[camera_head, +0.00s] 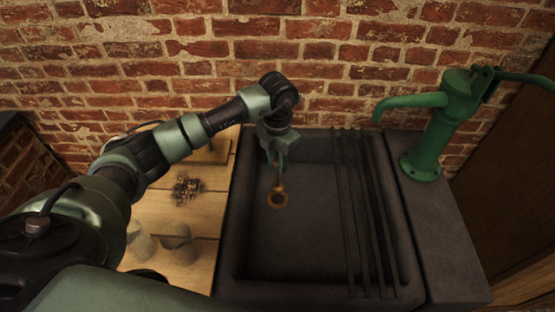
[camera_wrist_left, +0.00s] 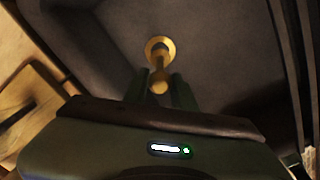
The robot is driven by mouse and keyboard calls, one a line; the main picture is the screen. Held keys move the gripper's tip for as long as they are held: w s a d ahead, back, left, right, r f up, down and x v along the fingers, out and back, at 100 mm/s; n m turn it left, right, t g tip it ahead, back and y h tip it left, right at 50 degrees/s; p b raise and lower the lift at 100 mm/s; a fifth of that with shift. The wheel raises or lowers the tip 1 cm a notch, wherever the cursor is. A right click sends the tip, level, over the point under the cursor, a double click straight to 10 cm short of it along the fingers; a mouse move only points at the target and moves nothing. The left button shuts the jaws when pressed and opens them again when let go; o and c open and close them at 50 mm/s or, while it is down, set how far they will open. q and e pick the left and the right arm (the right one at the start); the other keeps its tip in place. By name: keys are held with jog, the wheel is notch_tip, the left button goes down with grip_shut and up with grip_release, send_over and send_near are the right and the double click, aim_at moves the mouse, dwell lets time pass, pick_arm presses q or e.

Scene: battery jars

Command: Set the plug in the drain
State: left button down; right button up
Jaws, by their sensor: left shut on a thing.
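My left gripper (camera_head: 277,165) reaches down into the dark stone sink (camera_head: 315,240) from its back left corner. In the left wrist view the gripper (camera_wrist_left: 159,90) is shut on the brass plug (camera_wrist_left: 159,86), whose rounded end shows between the fingers. The brass ring of the drain (camera_head: 278,201) lies on the sink floor, just in front of the fingertips in the head view. It also shows in the left wrist view (camera_wrist_left: 160,39). Plug and ring overlap in both views, so I cannot tell whether they touch. My right gripper is out of view.
Several dark bars (camera_head: 362,215) run front to back over the sink's right side. A green hand pump (camera_head: 430,130) stands on the right ledge. A wooden board (camera_head: 205,218) at left carries a dark wiry scrubber (camera_head: 187,188) and pale rounded things. A brick wall is behind.

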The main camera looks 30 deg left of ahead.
pick_arm(q)
jog(key=shift+f+b, duration=2)
jog(key=shift+f, duration=0.85)
jog(key=c, duration=1.1)
grip_release()
jog(key=shift+o, duration=0.2)
